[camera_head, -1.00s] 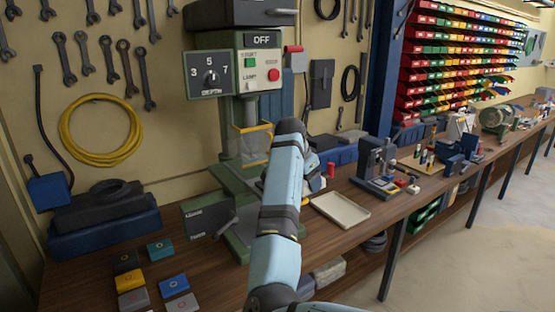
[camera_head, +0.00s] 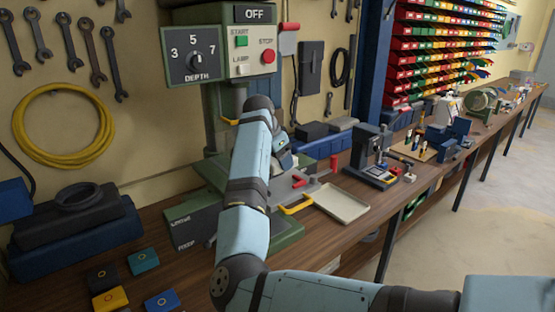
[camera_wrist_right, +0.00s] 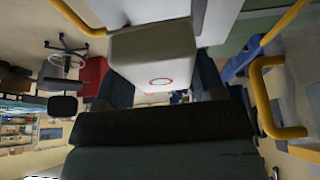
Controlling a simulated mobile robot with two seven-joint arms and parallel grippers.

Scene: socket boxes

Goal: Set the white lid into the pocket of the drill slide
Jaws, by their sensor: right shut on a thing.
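The white lid (camera_wrist_right: 150,48), a pale block with a red ring mark, is held in my right gripper (camera_wrist_right: 160,80) in the right wrist view. In the head view my right gripper (camera_head: 292,160) is over the green drill base, and its fingers and the lid are hard to make out. The drill slide (camera_head: 318,188) seems to be the grey plate with a yellow handle (camera_head: 297,206), just below and right of the gripper. Its pocket is hidden or too small to tell. My left gripper is out of view.
The drill's control panel (camera_head: 226,52) reads OFF and stands behind my arm. A pale tray (camera_head: 342,203) lies right of the slide. A small press (camera_head: 372,158) stands beyond it. Several coloured tiles, one teal (camera_head: 143,261), lie at the front left.

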